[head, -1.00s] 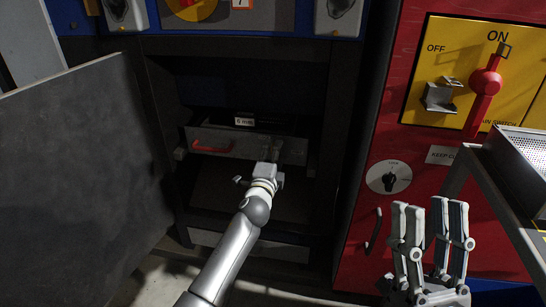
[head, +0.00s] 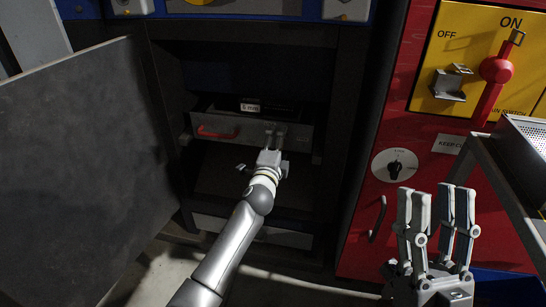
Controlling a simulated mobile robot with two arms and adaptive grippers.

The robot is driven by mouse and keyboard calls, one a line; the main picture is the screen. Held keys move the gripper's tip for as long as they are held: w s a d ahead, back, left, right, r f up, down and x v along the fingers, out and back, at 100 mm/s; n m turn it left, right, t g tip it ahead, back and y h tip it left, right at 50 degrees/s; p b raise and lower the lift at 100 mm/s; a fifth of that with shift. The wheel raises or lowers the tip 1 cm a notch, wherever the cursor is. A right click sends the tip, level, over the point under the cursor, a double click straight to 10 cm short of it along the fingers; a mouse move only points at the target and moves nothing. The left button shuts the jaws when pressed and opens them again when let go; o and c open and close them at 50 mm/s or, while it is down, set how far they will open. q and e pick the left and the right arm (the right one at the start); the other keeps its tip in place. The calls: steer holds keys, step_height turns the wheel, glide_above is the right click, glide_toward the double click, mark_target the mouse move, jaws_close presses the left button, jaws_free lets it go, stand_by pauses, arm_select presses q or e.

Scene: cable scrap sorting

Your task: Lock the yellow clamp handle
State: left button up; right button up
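No yellow clamp handle shows in the head view. My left gripper (head: 275,132) is at the right part of a grey drawer front (head: 258,134) inside the dark cabinet. Its fingers are small and dark there, so I cannot tell whether they are open or shut, or touch the drawer. The drawer has a red handle (head: 217,132) on its left and a label that seems to read 6 mm. My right gripper (head: 438,195) is open and empty, fingers pointing up, in front of the red cabinet.
A grey cabinet door (head: 85,165) stands open at left. A yellow switch panel (head: 445,50) with a red lever (head: 494,72) is at upper right, above a round lock knob (head: 395,166). A perforated metal tray (head: 525,150) sits on a frame at the right edge.

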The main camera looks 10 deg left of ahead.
arm_select(q)
steer(key=s, duration=1.1)
steer(key=shift+s+a, duration=0.15)
